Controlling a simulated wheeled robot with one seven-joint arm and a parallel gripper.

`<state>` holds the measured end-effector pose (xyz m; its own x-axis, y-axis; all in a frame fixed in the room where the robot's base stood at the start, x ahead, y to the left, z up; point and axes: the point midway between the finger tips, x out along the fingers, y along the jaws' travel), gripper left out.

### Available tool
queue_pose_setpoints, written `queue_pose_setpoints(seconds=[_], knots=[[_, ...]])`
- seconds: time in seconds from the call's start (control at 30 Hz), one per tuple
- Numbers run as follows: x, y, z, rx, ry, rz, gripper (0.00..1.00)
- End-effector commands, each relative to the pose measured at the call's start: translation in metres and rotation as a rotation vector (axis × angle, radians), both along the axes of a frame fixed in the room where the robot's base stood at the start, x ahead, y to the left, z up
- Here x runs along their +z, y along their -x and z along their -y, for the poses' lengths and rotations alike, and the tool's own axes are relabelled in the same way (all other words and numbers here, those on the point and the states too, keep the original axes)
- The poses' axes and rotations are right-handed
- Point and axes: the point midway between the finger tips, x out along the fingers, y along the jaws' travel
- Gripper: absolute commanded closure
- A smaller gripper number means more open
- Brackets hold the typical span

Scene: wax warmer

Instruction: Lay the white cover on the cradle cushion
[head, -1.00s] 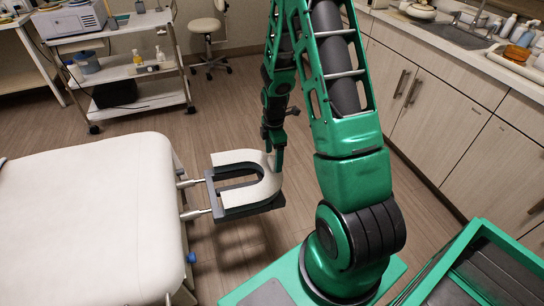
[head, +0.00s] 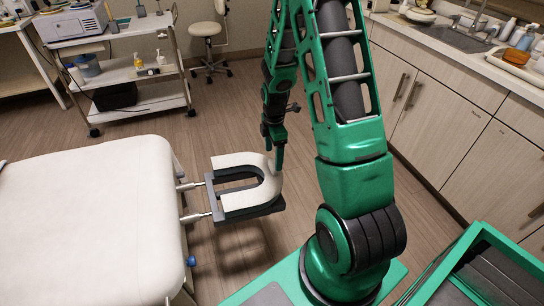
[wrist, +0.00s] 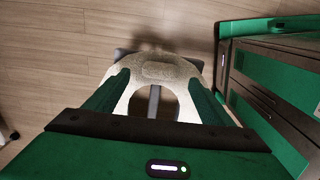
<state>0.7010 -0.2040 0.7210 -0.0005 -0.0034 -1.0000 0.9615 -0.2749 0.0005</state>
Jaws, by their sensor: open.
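The white cover (head: 238,200) is a U-shaped piece. It lies over the dark cradle cushion and frame (head: 262,211) at the end of the treatment table, its open side toward the table. My gripper (head: 279,160) is at the cover's rounded end. In the wrist view the cover (wrist: 160,72) shows between my two spread green fingers (wrist: 158,80), which are open. Whether the fingers still touch the cover is not clear. Most of the cushion is hidden under the cover; dark parts of the cradle (wrist: 122,54) show beyond its edge in the wrist view.
The padded white table (head: 90,220) is at left, joined to the cradle by two metal rods (head: 196,217). A trolley (head: 135,75) and stool (head: 206,35) stand at the back. Cabinets (head: 450,120) line the right. Floor around the cradle is clear.

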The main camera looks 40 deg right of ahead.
Motion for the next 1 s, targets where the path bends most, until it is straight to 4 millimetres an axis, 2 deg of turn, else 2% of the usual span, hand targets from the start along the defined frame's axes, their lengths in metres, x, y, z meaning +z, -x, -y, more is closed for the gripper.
queue_pose_setpoints(seconds=[1.0], knots=[[0.035, 0.000, 0.000, 0.000, 0.000, 0.000, 0.24]])
